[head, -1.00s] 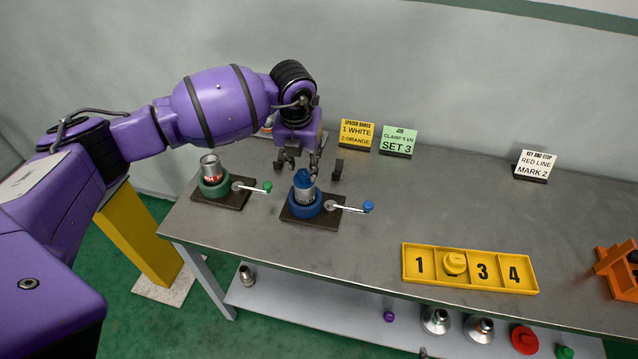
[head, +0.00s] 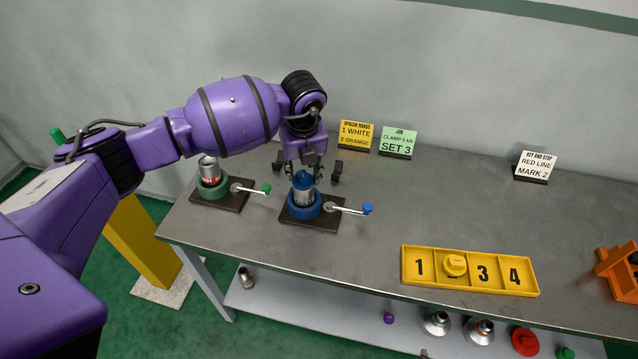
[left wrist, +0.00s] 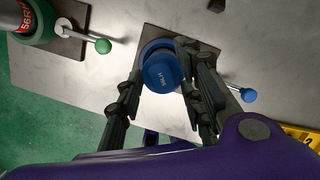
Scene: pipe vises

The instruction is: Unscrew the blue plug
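The blue plug (head: 302,180) sits on top of a grey metal pipe in the blue round vise (head: 303,206), which stands on a dark base plate with a blue-knobbed handle (head: 367,208). My left gripper (head: 312,170) is above and around the plug, pointing down, with its fingers spread. In the left wrist view the blue plug (left wrist: 160,72) lies between the open fingers (left wrist: 158,78); whether any finger touches it I cannot tell. My right gripper is not in view.
A green vise (head: 213,188) with a red-labelled pipe stands close on the left. A yellow numbered tray (head: 420,265) with a yellow piece in slot 2 lies to the right. Signs (head: 397,143) stand at the back. The middle of the bench is clear.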

